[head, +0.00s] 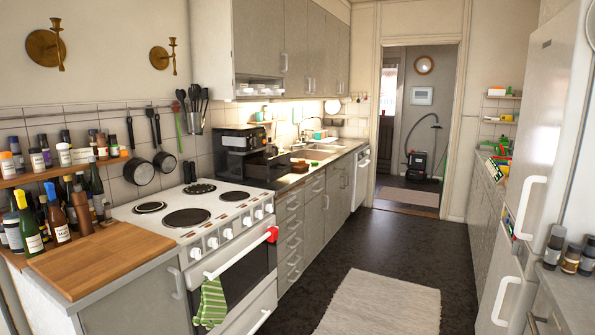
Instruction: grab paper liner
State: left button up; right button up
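I cannot make out a paper liner anywhere in the head view; it may be hidden or too small to tell. A black countertop appliance (236,150) stands on the counter just beyond the white cooker (188,219). Its front part is dark, and I cannot tell what is inside it. Neither of my grippers shows in this view.
A wooden board (98,259) lies on the near left counter beside several bottles. A green striped towel (211,303) hangs on the oven handle. A white fridge (545,130) stands at the right. The dark floor is free around a pale rug (381,306).

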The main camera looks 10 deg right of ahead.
aim_at(298, 166)
jog(key=i+l+z, duration=0.1)
jog(key=i+z, duration=0.3)
jog(key=i, duration=0.25)
jog(key=i+j+z, duration=0.1)
jog(key=i+z, duration=0.3)
jog(key=i, duration=0.2)
jog(key=i+z, duration=0.2)
jog(key=i, duration=2.3)
jog(key=i+u, duration=0.25)
jog(key=i, duration=0.3)
jog(key=i+u, duration=0.2)
jog(key=i, duration=0.35)
jog(key=i+l+u, duration=0.25)
jog(key=i, duration=0.3)
